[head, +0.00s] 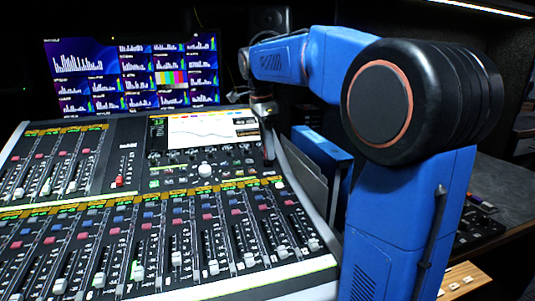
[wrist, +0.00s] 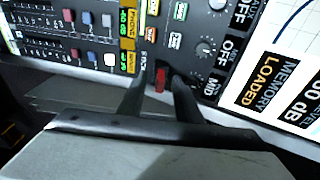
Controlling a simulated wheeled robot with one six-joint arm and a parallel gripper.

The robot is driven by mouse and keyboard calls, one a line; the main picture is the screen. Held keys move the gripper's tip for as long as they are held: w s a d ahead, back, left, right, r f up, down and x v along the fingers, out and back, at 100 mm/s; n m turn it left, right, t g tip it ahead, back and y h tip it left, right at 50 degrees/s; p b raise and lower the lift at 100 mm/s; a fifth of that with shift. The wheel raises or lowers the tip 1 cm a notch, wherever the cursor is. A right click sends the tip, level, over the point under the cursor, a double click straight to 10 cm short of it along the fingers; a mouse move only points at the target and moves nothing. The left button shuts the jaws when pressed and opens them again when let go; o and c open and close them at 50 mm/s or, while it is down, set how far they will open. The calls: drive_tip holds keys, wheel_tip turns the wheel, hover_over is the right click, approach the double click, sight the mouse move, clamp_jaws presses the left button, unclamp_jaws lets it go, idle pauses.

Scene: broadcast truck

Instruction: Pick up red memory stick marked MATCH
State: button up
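A small red piece (wrist: 160,79), which looks like the red memory stick, stands at the edge of the console panel in the wrist view. No marking on it can be read. My gripper (wrist: 161,82) has one dark finger on each side of it, with a narrow dark gap showing, so the fingers look open around it. In the head view my gripper (head: 262,108) is small and dark, close to the right side of the console's display. The red stick cannot be made out there.
The mixing console (head: 130,190) with many faders fills the left and middle. Its display (wrist: 268,80) reads "MEMORY LOADED". A monitor wall (head: 130,75) stands behind. Grey and blue upright panels (head: 322,150) stand right of the console.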

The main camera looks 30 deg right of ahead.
clamp_jaws()
drive_tip(key=shift+r, duration=0.1)
